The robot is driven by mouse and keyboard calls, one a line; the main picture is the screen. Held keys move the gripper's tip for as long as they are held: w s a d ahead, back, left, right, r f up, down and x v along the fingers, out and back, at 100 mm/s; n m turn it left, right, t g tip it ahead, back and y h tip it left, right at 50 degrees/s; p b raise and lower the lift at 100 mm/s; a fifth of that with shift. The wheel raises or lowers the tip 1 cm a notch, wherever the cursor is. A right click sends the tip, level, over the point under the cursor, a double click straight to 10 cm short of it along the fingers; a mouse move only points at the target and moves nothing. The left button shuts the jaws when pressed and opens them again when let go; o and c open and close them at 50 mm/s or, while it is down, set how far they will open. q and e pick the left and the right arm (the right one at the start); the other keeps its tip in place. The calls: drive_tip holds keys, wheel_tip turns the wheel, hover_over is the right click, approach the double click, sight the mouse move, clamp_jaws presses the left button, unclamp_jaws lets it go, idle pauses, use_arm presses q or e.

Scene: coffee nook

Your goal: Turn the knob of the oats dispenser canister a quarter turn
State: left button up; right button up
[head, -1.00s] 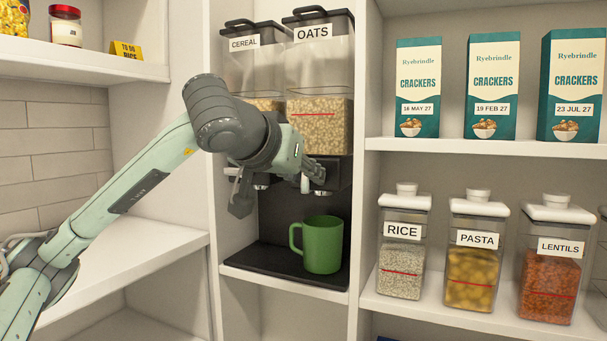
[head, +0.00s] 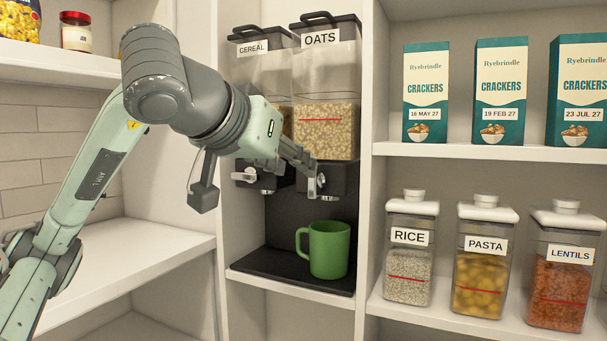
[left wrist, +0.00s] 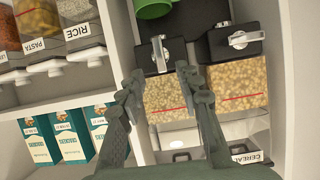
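The oats dispenser canister (head: 325,130), labelled OATS, stands on the black dispenser stand. Its metal knob (head: 321,182) is on the front of the black base. In the left wrist view, which is upside down, the oats knob (left wrist: 158,52) lies along the picture's vertical. The cereal knob (left wrist: 245,39) lies crosswise. My left gripper (head: 314,178) is at the oats knob, partly overlapping it in the head view. In the left wrist view the fingers (left wrist: 159,72) are apart, with the knob between and just beyond their tips; contact is not visible. My right gripper is not in view.
The cereal canister (head: 262,80) stands directly left of the oats. A green mug (head: 328,249) stands below on the black tray (head: 265,262). A white upright panel (head: 366,200) is close on the right, with shelves of jars and cracker boxes beyond.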

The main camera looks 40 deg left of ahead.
use_arm(q)
drive_tip(key=v, duration=0.3)
drive_tip(key=shift+s+r, duration=0.15)
drive_tip(key=shift+s, duration=0.2)
idle(0.4)
